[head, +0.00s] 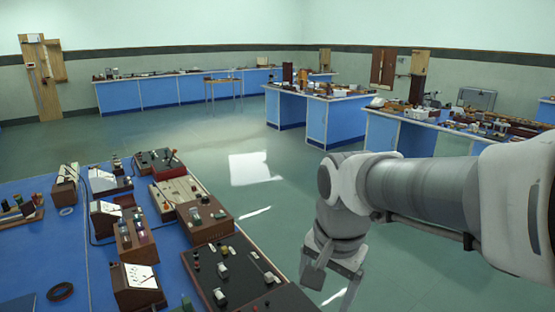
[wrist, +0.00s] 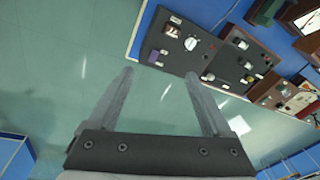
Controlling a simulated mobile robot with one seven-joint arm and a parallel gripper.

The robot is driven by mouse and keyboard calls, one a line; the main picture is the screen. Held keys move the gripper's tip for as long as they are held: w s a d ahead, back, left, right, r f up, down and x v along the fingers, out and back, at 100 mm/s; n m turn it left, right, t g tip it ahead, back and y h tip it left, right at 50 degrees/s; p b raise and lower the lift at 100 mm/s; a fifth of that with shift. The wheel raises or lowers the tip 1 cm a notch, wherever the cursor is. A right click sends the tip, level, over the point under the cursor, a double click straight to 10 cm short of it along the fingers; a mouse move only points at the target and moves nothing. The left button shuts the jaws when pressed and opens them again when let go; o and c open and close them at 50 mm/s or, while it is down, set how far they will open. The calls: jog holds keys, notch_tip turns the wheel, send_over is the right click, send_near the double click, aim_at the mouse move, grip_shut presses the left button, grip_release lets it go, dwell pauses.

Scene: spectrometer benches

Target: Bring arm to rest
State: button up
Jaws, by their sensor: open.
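My gripper (wrist: 158,78) is open and empty in the wrist view, its two grey fingers spread apart above the green floor. In the head view my arm reaches in from the right edge, and my gripper (head: 330,290) hangs down at the bottom, just right of the near blue table (head: 60,265). The tips are partly cut off by the lower edge of the head view. Nothing touches the fingers in the wrist view.
The near table carries several wooden instrument boxes; one dark panel (head: 235,270) lies by its right edge, close to my gripper, and shows in the wrist view (wrist: 172,55). Blue benches (head: 318,120) with equipment stand behind. Open green floor (head: 255,210) lies between.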

jog(key=s+d+r+n+t, duration=0.2)
jog(key=s+d+n+t, duration=0.1)
jog(key=s+d+n, duration=0.3)
jog(key=shift+s+r+n+t, duration=0.35)
jog(key=shift+s+n, duration=0.25)
jog(key=shift+s, duration=0.65)
